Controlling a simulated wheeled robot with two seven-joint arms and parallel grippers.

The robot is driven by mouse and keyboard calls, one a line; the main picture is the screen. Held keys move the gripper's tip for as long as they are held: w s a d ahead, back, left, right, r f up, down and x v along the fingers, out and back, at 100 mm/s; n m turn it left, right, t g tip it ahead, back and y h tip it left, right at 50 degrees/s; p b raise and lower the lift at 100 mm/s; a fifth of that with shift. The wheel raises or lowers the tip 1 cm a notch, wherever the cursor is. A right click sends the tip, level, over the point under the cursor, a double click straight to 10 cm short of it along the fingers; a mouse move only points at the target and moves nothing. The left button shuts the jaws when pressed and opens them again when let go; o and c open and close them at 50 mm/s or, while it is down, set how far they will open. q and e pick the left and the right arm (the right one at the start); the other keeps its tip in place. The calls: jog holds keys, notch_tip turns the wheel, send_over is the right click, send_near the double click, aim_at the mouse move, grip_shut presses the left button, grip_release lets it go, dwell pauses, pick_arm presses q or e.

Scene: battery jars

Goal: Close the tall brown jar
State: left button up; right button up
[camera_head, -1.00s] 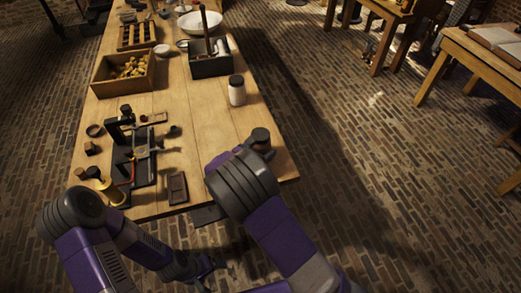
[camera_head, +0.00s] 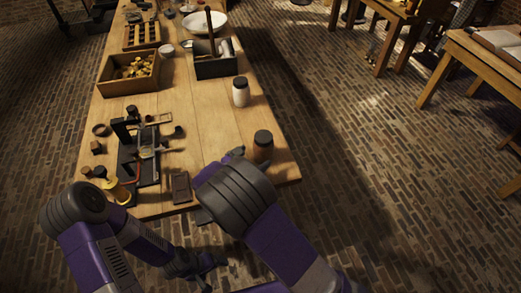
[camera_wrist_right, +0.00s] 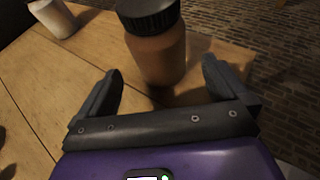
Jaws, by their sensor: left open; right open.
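The tall brown jar (camera_head: 262,152) stands upright near the right front edge of the table, with its ribbed black lid (camera_head: 263,137) on top. In the right wrist view the jar (camera_wrist_right: 158,52) and lid (camera_wrist_right: 148,12) are close. I cannot tell how tightly the lid sits. My right gripper (camera_wrist_right: 162,70) is open, its fingers spread on either side in front of the jar, without visible contact. In the head view my right wrist hides most of that gripper. My left gripper (camera_head: 207,268) is open, low in front of the table, away from the jar.
A white jar with a dark lid (camera_head: 240,97) stands behind the brown one. A black device (camera_head: 137,150) and a small dark tray (camera_head: 181,187) lie to the left. A wooden box (camera_head: 128,73) and a dark caddy (camera_head: 217,67) are farther back. The table's middle is clear.

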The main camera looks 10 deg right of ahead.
pick_arm(q)
jog(key=shift+r+p, duration=0.45)
jog(key=shift+r, duration=0.2)
pick_arm(e)
jog(key=v, duration=0.5)
jog(key=shift+a, duration=0.1)
pick_arm(q)
jog(key=shift+s, duration=0.1)
pick_arm(e)
jog(key=shift+s, duration=0.1)
